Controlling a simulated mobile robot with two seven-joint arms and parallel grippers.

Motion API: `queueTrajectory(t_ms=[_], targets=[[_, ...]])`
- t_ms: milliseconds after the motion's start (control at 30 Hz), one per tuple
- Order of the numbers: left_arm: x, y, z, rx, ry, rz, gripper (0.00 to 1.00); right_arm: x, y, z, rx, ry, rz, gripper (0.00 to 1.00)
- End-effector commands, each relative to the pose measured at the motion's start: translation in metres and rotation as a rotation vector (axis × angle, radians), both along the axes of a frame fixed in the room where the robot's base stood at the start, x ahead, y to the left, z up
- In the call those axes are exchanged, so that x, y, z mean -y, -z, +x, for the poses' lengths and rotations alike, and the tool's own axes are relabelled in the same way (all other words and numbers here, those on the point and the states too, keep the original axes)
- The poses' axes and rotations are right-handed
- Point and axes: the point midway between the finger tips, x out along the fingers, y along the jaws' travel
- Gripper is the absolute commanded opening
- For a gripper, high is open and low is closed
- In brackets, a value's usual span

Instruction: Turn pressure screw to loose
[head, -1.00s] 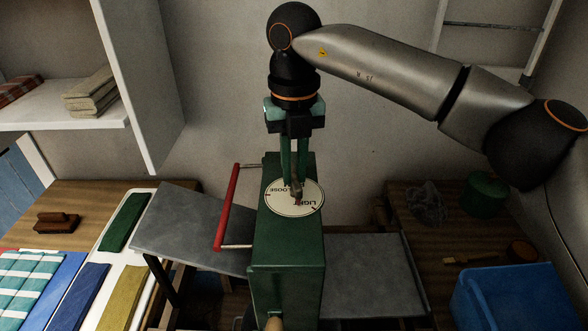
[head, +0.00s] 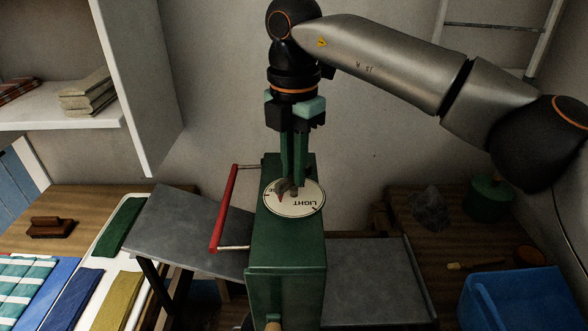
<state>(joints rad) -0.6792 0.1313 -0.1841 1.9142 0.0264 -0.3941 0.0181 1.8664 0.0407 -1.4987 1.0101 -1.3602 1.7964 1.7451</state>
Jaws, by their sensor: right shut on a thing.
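The pressure screw (head: 283,188) is a small grey-brown knob with a red pointer mark, on top of a green mangle-like machine (head: 285,265). Around it is a round white dial (head: 308,208). The knob and fingers cover most of the left part, where a word is mostly hidden. The red mark points to the dial's left front side. My right gripper (head: 292,188) reaches straight down from above, its green fingers shut on the screw. My left gripper is not in view.
A red-handled bar (head: 226,208) runs along the machine's left side. Grey boards (head: 190,232) extend left and right of it. A blue bin (head: 515,300) stands at lower right. Folded cloths (head: 75,292) lie at lower left. A white shelf unit is at upper left.

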Motion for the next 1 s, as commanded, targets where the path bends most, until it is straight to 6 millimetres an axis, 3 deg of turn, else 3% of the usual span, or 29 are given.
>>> queueTrajectory(t_ms=[600, 1000], targets=[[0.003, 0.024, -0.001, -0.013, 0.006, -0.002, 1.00, 0.000, 0.000, 0.000, 0.004, 0.568, 0.002, 0.00], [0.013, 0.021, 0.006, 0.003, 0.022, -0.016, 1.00, 0.000, 0.000, 0.000, 0.003, 0.794, 0.001, 0.00]])
